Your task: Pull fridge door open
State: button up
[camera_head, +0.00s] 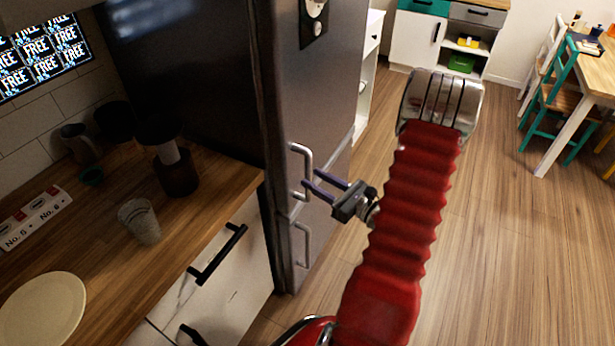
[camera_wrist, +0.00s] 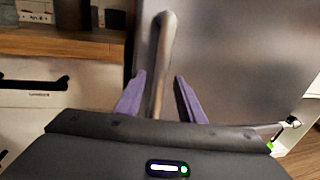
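The fridge (camera_head: 320,95) is a tall metal unit left of my red arm in the head view, and its door looks shut. An upper bar handle (camera_head: 306,155) runs vertically on the door, and a lower handle (camera_head: 307,245) sits beneath it. My gripper (camera_head: 311,186) is at the lower part of the upper handle. In the wrist view the handle (camera_wrist: 166,45) rises between the two purple fingers of my gripper (camera_wrist: 160,98). The fingers are open, with a visible gap on both sides of the handle. The handle's lower end is partly hidden by the gripper body.
A wooden counter (camera_head: 110,225) with cups and a plate (camera_head: 42,310) is left of the fridge. Black drawer handles (camera_head: 217,254) stick out below it. The wooden floor (camera_head: 530,240) to the right is clear up to the table and chairs.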

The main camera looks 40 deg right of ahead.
aim_at(308, 176)
jog(key=shift+w+a, duration=0.15)
jog(key=shift+w, duration=0.65)
jog(key=shift+w+a, duration=0.1)
jog(key=shift+w, duration=0.7)
grip_shut()
